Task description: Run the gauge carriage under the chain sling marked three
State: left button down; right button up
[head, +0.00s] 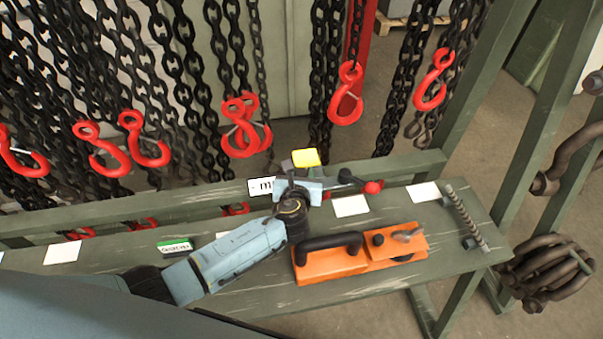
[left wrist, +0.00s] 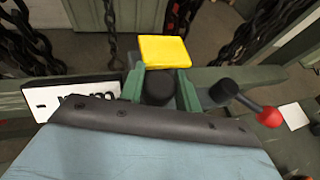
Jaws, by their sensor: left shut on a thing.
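My left gripper (head: 300,187) reaches over the back of the green bench from the left. In the left wrist view its fingers (left wrist: 160,88) are shut around a dark round knob; the gripper hides most of that part. A yellow plate (head: 305,157) stands just beyond the fingertips and also shows in the left wrist view (left wrist: 164,52). I cannot tell whether it belongs to the gauge carriage. Chain slings with red hooks (head: 246,125) hang behind the bench. A white tag (head: 261,187) beside the gripper is partly hidden, and I cannot read which sling is three. My right gripper is out of view.
An orange tool with a black handle (head: 330,243) lies on the bench (head: 430,265) right of my arm. A lever with a red ball (head: 373,187) is close right of the gripper. A threaded rod (head: 466,217) lies at the right end. White cards (head: 350,206) lie around.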

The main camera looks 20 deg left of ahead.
pick_arm(q)
jog(key=c, duration=1)
grip_release()
jog(key=p+v, duration=0.2)
jog(key=v, duration=0.5)
jog(key=shift+s, duration=0.15)
jog(key=shift+r, duration=0.15)
